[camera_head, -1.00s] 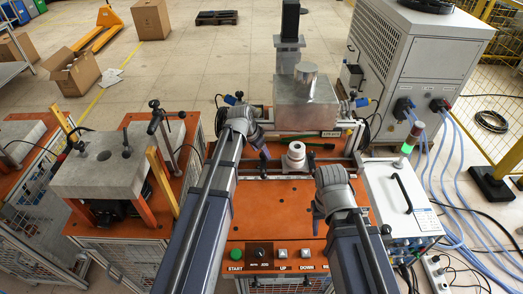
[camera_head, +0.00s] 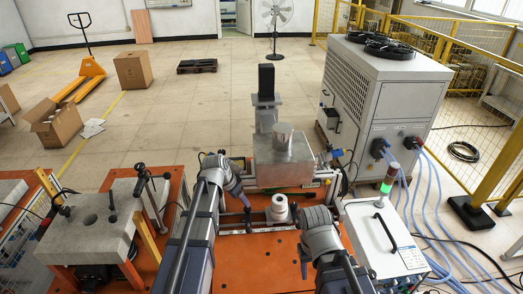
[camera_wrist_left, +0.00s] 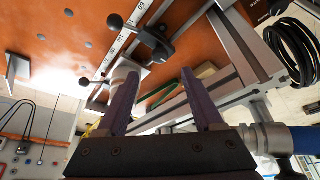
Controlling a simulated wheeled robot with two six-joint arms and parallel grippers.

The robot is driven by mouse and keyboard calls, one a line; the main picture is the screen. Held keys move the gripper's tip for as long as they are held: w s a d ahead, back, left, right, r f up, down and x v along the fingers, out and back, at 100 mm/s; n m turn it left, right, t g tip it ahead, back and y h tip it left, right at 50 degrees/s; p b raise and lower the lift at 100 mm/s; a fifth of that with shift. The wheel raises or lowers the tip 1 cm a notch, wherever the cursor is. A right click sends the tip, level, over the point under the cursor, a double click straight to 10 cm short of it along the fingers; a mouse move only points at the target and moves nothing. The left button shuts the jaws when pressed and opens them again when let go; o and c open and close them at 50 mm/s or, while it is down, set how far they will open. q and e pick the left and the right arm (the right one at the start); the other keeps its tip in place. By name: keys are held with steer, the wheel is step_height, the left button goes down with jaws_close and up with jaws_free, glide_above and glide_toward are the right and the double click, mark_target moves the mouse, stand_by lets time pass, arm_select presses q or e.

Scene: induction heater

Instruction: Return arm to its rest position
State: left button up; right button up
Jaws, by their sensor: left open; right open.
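My left gripper (camera_head: 240,192) hangs over the front of the heater machine, left of a white cylinder (camera_head: 280,207). In the left wrist view my left gripper (camera_wrist_left: 163,97) has its two dark fingers wide apart, with nothing held between them. The right gripper (camera_head: 304,266) points down over the orange work surface (camera_head: 258,262), right of and nearer than the white cylinder. It looks empty, and its fingertips are small in view. A metal box (camera_head: 284,165) with a cylinder on top stands behind the white cylinder.
A grey block (camera_head: 88,228) on an orange stand is at the left. A white control box with a black handle (camera_head: 385,232) and a large chiller cabinet (camera_head: 388,95) stand at the right, with blue hoses.

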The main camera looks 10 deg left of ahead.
arm_select(q)
steer(key=s+d+f+n+g+y+b, duration=0.1)
steer(key=s+d+f+g+b, duration=0.1)
steer(key=s+d, duration=0.5)
steer(key=s+d+f+n+g+y+b, duration=0.1)
steer(key=s+d+f+g+y+b, duration=0.1)
steer(key=s+d, duration=0.6)
steer(key=s+f, duration=0.1)
steer(key=s, duration=0.6)
steer(key=shift+f+y, duration=0.3)
steer(key=shift+f, duration=0.1)
